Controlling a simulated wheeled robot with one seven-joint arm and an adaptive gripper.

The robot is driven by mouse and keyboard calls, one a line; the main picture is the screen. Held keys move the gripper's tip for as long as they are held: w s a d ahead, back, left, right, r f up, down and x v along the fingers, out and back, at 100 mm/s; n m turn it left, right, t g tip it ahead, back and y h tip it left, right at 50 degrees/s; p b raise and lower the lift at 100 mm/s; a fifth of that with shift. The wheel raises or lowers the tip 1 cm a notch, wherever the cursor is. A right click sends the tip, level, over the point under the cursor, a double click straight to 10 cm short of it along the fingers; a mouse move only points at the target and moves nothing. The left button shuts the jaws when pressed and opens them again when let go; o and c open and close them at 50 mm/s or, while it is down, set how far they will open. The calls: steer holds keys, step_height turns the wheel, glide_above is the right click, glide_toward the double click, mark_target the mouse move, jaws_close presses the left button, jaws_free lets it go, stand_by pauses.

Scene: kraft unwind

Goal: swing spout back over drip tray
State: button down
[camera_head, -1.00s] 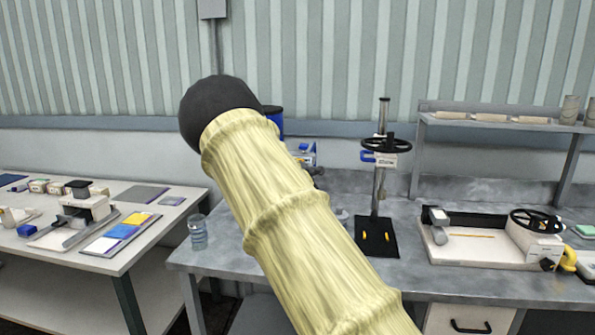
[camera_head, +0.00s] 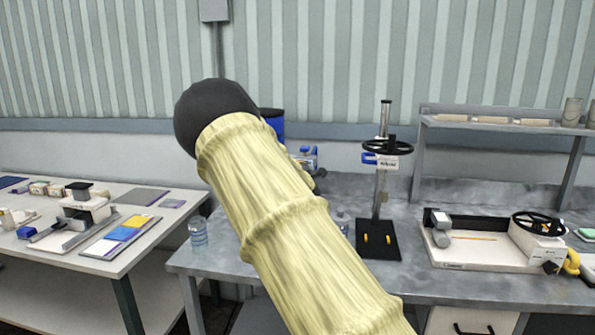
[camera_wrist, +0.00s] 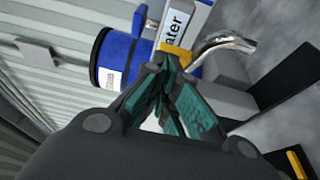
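The silver curved spout (camera_wrist: 228,42) shows in the wrist view, near a blue and white body (camera_wrist: 185,22) lettered "ater" and a small yellow part (camera_wrist: 176,55). In the head view this blue and white unit (camera_head: 306,158) is partly hidden behind my arm; its spout is not clear there. My gripper (camera_wrist: 166,72) has its teal fingers drawn together, tips in front of the yellow part and beside the spout's near end. I cannot tell whether they touch it. A dark flat plate (camera_wrist: 284,92) lies below the spout's end; I cannot tell whether it is the drip tray.
A blue drum (camera_head: 272,122) stands behind my arm. Right of it, a handwheel stand (camera_head: 383,190) rises from a black base (camera_head: 364,245). A white tray device (camera_head: 480,258) sits farther right. A clear bottle (camera_head: 198,236) stands at the bench's left edge.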

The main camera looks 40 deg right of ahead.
steer(key=s+a+b, duration=0.2)
steer(key=s+b, duration=0.1)
steer(key=s, duration=0.8)
steer(key=shift+a+f, duration=0.15)
steer(key=shift+a, duration=0.05)
